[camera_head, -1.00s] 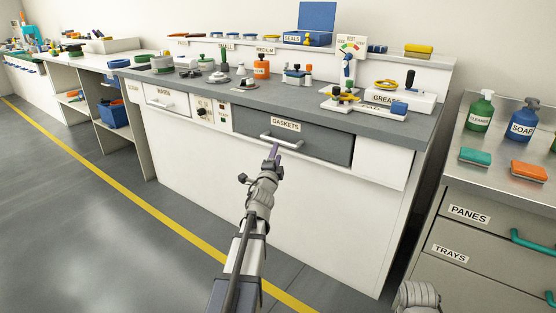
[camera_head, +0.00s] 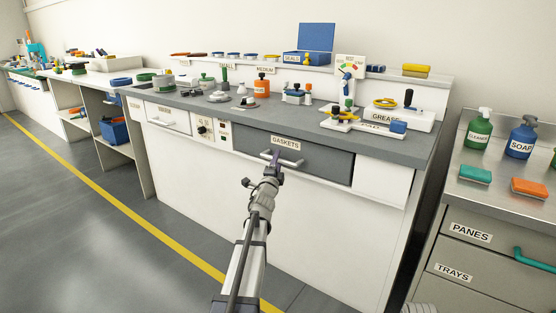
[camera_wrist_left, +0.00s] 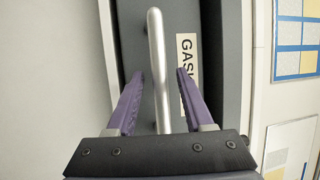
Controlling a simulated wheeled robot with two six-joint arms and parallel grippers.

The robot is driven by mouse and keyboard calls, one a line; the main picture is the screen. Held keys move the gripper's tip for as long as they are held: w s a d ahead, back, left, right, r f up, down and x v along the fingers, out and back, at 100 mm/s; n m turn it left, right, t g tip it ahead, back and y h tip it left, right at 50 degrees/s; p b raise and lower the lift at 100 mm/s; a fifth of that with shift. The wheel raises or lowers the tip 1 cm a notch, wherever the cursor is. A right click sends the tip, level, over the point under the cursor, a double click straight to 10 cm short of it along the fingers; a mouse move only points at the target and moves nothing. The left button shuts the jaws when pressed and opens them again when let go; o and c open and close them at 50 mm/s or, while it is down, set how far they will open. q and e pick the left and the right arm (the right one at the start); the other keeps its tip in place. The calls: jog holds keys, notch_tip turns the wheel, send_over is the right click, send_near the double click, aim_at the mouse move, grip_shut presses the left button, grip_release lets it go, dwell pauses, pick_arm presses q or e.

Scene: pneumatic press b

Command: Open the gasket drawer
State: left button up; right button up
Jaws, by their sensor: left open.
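The grey gasket drawer (camera_head: 325,161) sits in the front of the workbench, labelled GASKETS, and looks closed. Its silver bar handle (camera_head: 290,163) runs across the front; it also shows upright in the left wrist view (camera_wrist_left: 156,40). My left gripper (camera_head: 274,157) is at the left part of the handle. In the left wrist view its purple fingers (camera_wrist_left: 160,74) are open, one on each side of the bar, with gaps visible. I cannot tell how deep the bar sits between them. My right gripper is not in view.
The worktop (camera_head: 225,112) above holds an orange bottle (camera_head: 262,86), a GREASE box (camera_head: 400,116) and other small items. A WARM drawer (camera_head: 167,118) and a control panel (camera_head: 212,130) are to the left. A metal cabinet (camera_head: 470,213) stands on the right. The floor in front is open.

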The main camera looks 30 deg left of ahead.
pick_arm(q)
jog(key=shift+w+a, duration=0.1)
jog(key=shift+w, duration=0.25)
jog(key=shift+c, duration=0.3)
grip_shut()
dwell(0.9)
